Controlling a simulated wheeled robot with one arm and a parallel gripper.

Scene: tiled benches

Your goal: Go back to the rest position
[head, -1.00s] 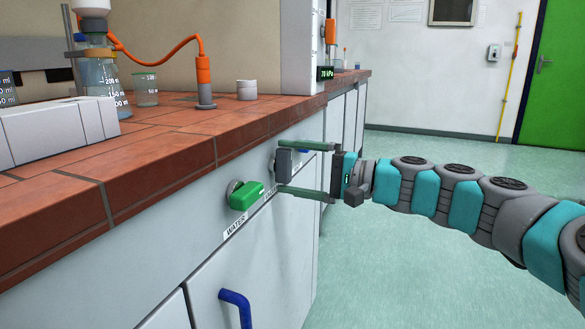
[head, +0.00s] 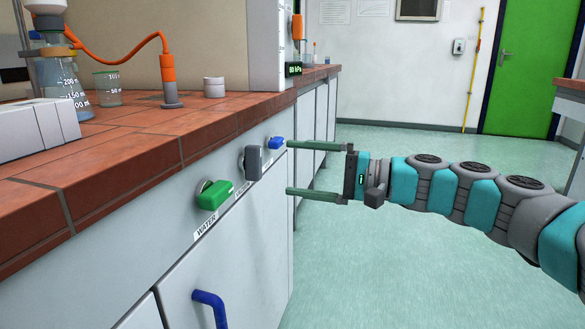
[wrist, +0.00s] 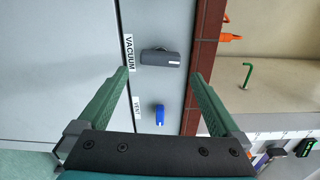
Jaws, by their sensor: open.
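My gripper (head: 318,168) is open and empty in the head view. Its two green fingers point left toward the front of the bench, apart from the knobs. The grey vacuum knob (head: 252,162) sits on the panel left of the fingertips. In the wrist view the grey knob (wrist: 160,58) shows beyond and between the open fingers (wrist: 160,82), with a gap to it. The blue vent knob (head: 276,143) is near the upper fingertip in the head view and also shows in the wrist view (wrist: 159,115).
A green water knob (head: 214,196) and a blue handle (head: 210,308) stick out of the bench front. The tiled bench top (head: 130,150) holds a flask (head: 62,88), a beaker (head: 107,88) and an orange hose (head: 120,48). Open floor (head: 400,270) lies below my arm.

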